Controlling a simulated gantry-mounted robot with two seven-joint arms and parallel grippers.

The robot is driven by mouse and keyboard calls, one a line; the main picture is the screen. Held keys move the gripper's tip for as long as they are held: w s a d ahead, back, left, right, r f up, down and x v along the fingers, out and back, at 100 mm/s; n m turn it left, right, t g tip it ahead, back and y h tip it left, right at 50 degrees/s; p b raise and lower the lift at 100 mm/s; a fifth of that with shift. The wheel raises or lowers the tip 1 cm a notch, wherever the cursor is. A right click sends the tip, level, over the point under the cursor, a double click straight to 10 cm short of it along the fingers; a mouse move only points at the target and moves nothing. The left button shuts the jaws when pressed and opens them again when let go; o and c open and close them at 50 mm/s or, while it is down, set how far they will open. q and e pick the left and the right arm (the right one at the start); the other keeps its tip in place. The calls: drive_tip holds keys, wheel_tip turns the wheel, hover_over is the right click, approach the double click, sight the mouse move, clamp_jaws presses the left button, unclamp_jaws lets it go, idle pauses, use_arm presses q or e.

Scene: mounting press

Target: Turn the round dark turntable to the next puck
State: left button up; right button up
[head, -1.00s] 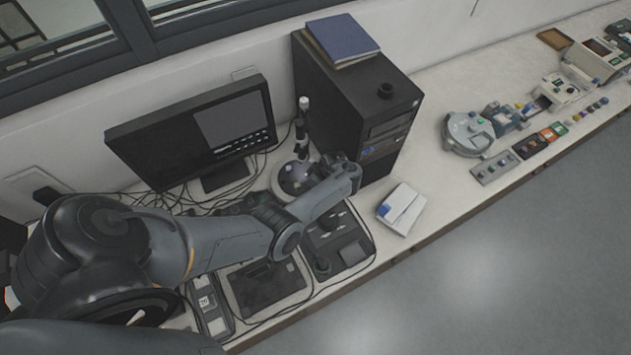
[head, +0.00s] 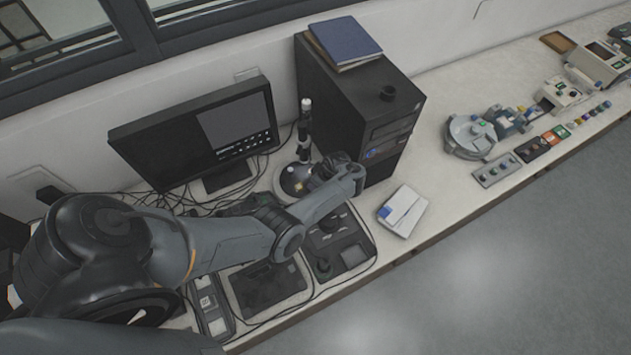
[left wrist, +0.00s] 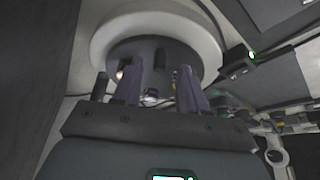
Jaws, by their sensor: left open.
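The round dark turntable (head: 291,181) sits on a round pale base below a post beside the tower case in the head view. My left gripper (head: 316,179) is at its right side and covers part of it. In the left wrist view the turntable (left wrist: 150,52) is a dark disc inside a wide white ring, with short dark pegs and small bright spots near its edge. The left gripper (left wrist: 158,82) is open, its two purplish fingers apart and reaching over the near edge of the disc. Whether either finger touches a peg is unclear. No puck can be made out clearly.
A monitor (head: 200,131) stands left of the turntable and a black tower case (head: 345,105) behind the gripper. Loose cables lie around the monitor. A white box (head: 402,211) sits to the right, with control panels in front.

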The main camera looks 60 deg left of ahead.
use_arm(q)
drive_tip(key=p+v, duration=0.3)
drive_tip(key=v, duration=0.6)
drive_tip(key=shift+r, duration=0.4)
